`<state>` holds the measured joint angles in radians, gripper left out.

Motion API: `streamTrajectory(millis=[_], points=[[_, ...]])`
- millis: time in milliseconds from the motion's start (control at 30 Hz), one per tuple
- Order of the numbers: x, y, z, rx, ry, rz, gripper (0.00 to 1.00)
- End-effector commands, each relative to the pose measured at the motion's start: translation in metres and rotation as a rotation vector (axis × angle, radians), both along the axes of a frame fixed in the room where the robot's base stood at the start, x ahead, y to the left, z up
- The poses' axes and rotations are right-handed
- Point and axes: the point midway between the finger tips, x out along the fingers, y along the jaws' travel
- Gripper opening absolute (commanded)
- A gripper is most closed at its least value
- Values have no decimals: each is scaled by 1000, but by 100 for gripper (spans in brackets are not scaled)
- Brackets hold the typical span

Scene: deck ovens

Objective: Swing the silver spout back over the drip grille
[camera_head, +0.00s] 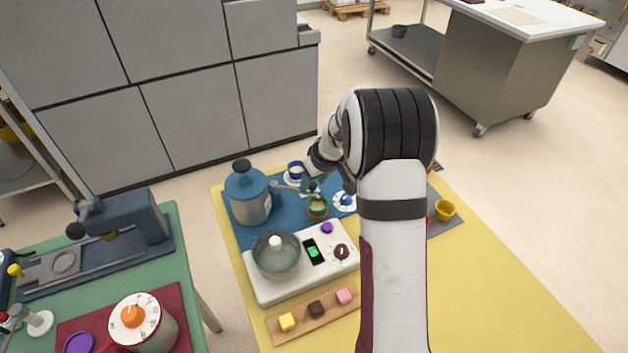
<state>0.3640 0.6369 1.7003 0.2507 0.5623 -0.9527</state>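A blue and grey urn (249,198) with a dark knob on its lid stands on a blue mat (247,235). A thin silver spout (284,188) reaches right from the urn's side towards my gripper. My gripper (313,186) is small in view at the spout's right end, just above a green cup (317,210) with tan contents. I cannot tell whether its fingers touch the spout or are open or shut. I cannot make out the drip grille clearly; the urn and my gripper cover part of that area.
A blue-and-white cup (295,171) stands behind the spout, and a saucer (346,205) lies to the right. A white appliance (294,291) with a glass pot (277,262) stands in front. A yellow cup (446,210) is at the right. The yellow table's front right is clear.

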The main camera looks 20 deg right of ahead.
Motion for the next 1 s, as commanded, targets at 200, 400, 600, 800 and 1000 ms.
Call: streamTrajectory(millis=[200,400,600,800,1000], points=[[0,0,0,0,0,0,9],[0,0,0,0,0,0,0],[0,0,0,0,0,0,0],[0,0,0,0,0,0,0],[0,0,1,0,0,0,0]])
